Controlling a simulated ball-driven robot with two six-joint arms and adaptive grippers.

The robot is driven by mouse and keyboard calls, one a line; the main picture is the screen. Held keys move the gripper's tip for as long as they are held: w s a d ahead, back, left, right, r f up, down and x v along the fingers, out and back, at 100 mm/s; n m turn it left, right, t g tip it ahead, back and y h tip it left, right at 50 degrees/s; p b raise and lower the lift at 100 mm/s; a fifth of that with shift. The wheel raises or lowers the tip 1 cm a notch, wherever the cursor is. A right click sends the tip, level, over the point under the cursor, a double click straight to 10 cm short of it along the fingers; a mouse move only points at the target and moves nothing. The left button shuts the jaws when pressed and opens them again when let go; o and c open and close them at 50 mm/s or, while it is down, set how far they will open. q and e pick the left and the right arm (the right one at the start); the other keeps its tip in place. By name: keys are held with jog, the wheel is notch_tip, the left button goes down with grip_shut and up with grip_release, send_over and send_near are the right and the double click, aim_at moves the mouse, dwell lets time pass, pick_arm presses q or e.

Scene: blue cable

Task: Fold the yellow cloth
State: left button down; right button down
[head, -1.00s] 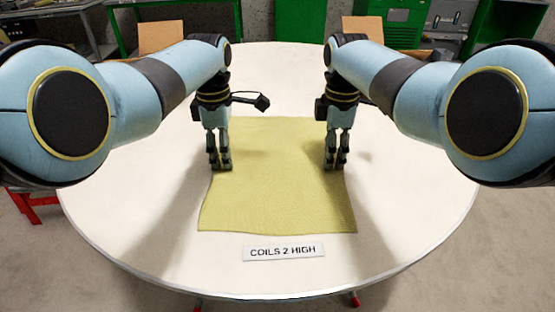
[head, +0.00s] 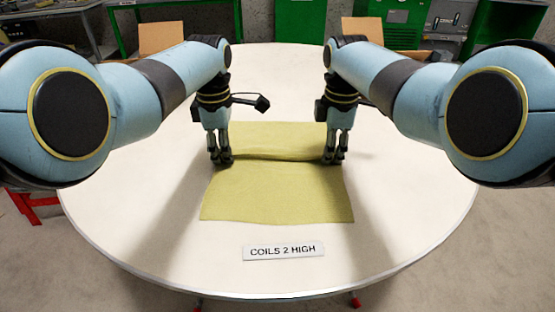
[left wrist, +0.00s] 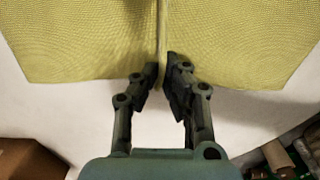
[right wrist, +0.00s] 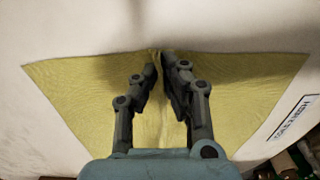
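The yellow cloth (head: 277,195) lies on the round table, with a raised crease running across it between my grippers. My left gripper (head: 220,162) is at the cloth's left edge, about midway along it. In the left wrist view its fingers (left wrist: 162,68) are nearly together, with a pinched ridge of cloth between the tips. My right gripper (head: 334,161) is at the right edge, opposite the left one. In the right wrist view its fingers (right wrist: 161,65) close on a similar ridge of cloth. Parts of the cloth's side edges are hidden behind the grippers in the head view.
A white label reading "COILS 2 HIGH" (head: 284,251) lies on the table just in front of the cloth. The white table (head: 130,215) is otherwise clear around the cloth. Cardboard boxes (head: 161,37) and green cabinets (head: 299,35) stand behind the table.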

pick_arm(q)
jog(key=shift+s+f, duration=0.15)
jog(key=shift+f, duration=0.1)
pick_arm(e)
jog(key=shift+s+f, duration=0.15)
jog(key=shift+f, duration=0.1)
jog(key=shift+r, duration=0.1)
